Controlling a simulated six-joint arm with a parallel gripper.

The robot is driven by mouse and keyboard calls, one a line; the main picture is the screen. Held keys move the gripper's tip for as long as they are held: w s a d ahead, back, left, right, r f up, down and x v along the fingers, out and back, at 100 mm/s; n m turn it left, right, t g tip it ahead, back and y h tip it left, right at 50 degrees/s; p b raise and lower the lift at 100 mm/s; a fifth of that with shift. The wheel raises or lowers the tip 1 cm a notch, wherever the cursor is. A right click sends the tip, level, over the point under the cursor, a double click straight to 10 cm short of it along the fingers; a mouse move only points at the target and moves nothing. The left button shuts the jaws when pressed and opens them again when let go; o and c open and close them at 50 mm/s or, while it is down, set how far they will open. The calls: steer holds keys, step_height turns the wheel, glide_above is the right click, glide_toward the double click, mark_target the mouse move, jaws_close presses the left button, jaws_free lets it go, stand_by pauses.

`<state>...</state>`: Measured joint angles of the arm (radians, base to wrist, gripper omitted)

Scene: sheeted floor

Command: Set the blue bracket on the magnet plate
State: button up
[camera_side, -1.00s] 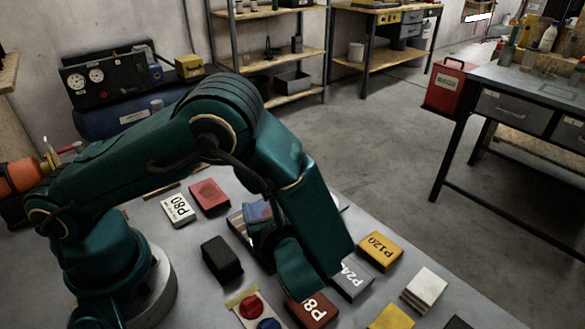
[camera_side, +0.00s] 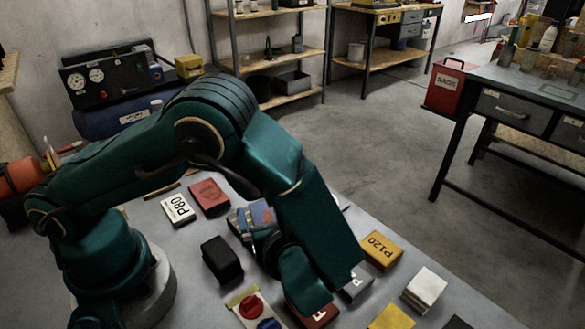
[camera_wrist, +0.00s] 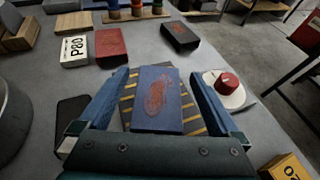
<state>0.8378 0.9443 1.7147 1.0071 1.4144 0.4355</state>
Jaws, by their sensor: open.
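The blue block-like piece with a rust-red patch (camera_wrist: 158,97), which I take as the blue bracket, lies flat on a dark plate with yellow stripes (camera_wrist: 190,122), apparently the magnet plate. In the side view the blue piece (camera_side: 262,213) shows just left of my forearm, its near part hidden. My gripper (camera_wrist: 160,76) is open, with one finger on each side of the blue piece and a visible gap to both. The plate's edges show around the piece.
A white disc with a red knob (camera_wrist: 226,88) sits close to the right finger. A black block (camera_side: 222,260), P80 block (camera_side: 178,209), red block (camera_side: 209,196) and yellow P120 block (camera_side: 380,250) lie around. A panel with red and blue buttons (camera_side: 251,306) is in front.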

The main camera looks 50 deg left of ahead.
steer(key=v, duration=0.9)
steer(key=shift+s+d, duration=0.1)
steer(key=shift+d, duration=0.1)
steer(key=s+a+r+n+h, duration=0.2)
steer(key=a+r+n+h, duration=0.2)
steer(key=n, duration=0.7)
steer(key=s+a+r+n+h, duration=0.3)
steer(key=n+h, duration=0.5)
steer(key=n, duration=0.3)
step_height(320, 180, up, 2)
steer(key=shift+s+a+r+n, duration=0.1)
steer(key=shift+s+a+n, duration=0.15)
steer(key=shift+a, duration=0.2)
